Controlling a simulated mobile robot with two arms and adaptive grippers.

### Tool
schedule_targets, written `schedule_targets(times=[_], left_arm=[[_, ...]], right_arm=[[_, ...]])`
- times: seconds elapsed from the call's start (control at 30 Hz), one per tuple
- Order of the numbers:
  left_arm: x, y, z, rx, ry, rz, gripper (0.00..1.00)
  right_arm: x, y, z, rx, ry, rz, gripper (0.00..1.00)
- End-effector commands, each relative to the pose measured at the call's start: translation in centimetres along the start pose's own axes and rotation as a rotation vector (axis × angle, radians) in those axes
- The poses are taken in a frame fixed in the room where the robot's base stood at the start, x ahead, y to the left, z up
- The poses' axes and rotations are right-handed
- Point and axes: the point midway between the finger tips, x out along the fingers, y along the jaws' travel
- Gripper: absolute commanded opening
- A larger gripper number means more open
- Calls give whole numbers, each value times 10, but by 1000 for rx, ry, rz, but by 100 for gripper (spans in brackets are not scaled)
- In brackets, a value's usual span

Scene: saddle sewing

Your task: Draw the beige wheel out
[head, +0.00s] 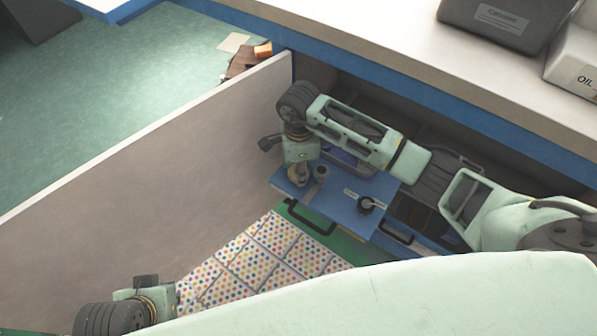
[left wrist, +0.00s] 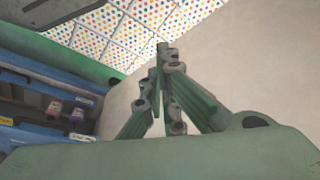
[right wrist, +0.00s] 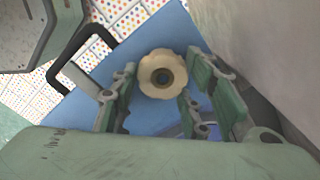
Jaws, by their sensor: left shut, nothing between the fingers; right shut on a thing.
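The beige wheel (right wrist: 162,74) is a scalloped round knob with a dark centre, over a blue surface in the right wrist view. It shows small in the head view (head: 297,176) below my right wrist. My right gripper (right wrist: 161,88) is shut on the wheel, with one finger at each side. The blue panel (head: 340,210) beneath bears a black knob (head: 367,204), a small grey cylinder (head: 321,172) and a pale label. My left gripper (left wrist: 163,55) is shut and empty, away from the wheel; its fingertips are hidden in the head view.
A pale partition (head: 150,170) stands close left of my right gripper. Black handles (head: 310,220) stick out at the front of the blue panel. A counter (head: 400,50) overhangs behind my right arm. A dotted tiled floor (head: 255,262) lies in front.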

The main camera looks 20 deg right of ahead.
Motion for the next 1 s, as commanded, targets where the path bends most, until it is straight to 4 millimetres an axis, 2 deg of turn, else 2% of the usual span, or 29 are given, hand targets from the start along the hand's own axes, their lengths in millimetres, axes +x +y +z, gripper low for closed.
schedule_targets(times=[0.13,0.37,0.57,1.0], left_arm=[[0,0,0,0,0,0,0],[0,0,0,0,1,0,0],[9,0,4,0,-15,1,0],[22,0,-4,2,-3,0,0]], right_arm=[[0,0,0,0,0,0,10],[-2,0,0,0,0,0,10],[-4,0,0,0,0,0,10],[-9,0,0,0,0,-1,10]])
